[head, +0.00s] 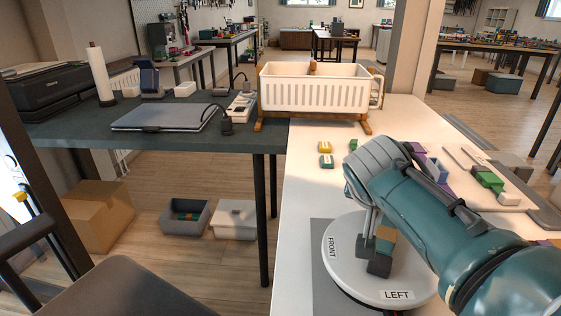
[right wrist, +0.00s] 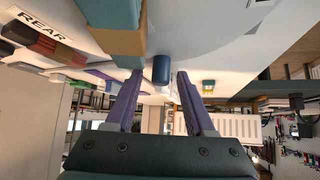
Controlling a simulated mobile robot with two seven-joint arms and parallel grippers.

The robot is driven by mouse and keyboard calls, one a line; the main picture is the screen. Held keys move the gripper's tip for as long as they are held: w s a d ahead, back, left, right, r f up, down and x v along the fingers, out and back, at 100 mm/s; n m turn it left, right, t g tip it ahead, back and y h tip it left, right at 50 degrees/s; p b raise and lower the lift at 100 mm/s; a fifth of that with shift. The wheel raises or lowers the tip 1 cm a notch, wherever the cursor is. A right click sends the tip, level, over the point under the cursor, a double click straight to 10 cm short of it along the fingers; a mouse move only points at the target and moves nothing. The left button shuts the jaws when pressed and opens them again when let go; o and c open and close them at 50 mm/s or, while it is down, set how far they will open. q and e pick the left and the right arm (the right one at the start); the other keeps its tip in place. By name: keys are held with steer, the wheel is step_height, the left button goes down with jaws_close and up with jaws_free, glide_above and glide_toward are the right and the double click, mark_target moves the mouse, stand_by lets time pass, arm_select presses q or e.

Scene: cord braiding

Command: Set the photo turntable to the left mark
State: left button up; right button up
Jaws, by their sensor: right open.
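The photo turntable (head: 345,275) is a round white disc on the bench, with a FRONT label (head: 332,248) at its left and a LEFT label (head: 397,295) at its near edge. A stack of dark, green and orange blocks (head: 380,262) stands on it. A REAR label (right wrist: 45,25) shows in the right wrist view. My right gripper (head: 369,212) is over the disc; in the right wrist view its fingers are apart (right wrist: 160,78), with a blue peg (right wrist: 161,68) at the gap between their tips. Contact cannot be told. My left gripper is not in view.
Yellow and green blocks (head: 325,153) lie beyond the disc, and more coloured pieces (head: 487,180) lie to the right. A laptop (head: 165,118) rests on the dark table at left. My right arm hides part of the bench.

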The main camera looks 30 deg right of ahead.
steer(key=p+v, duration=0.7)
steer(key=v, duration=0.1)
steer(key=shift+a+r+p, duration=0.1)
steer(key=shift+r+p, duration=0.2)
steer(key=shift+p, duration=0.05)
steer(key=shift+s+a+r+p, duration=0.25)
steer(key=shift+s+a+p, duration=0.1)
steer(key=shift+s+a, duration=0.1)
steer(key=shift+w, duration=0.1)
steer(key=s+d+r+n+y+p, duration=0.1)
steer(key=s+r+n+p, duration=0.2)
steer(key=s+r, duration=0.3)
steer(key=s+a+r+n+g+y+p, duration=0.1)
steer(key=s+a+r+n+y+p, duration=0.3)
steer(key=s+a, duration=0.3)
steer(key=s+a+r+n+g+y+p, duration=0.1)
steer(key=s+a+r+n+y+p, duration=0.1)
steer(key=s+a+r+n, duration=0.4)
step_height(320, 180, up, 34)
steer(key=p, duration=3.5)
steer(key=shift+s+p, duration=0.3)
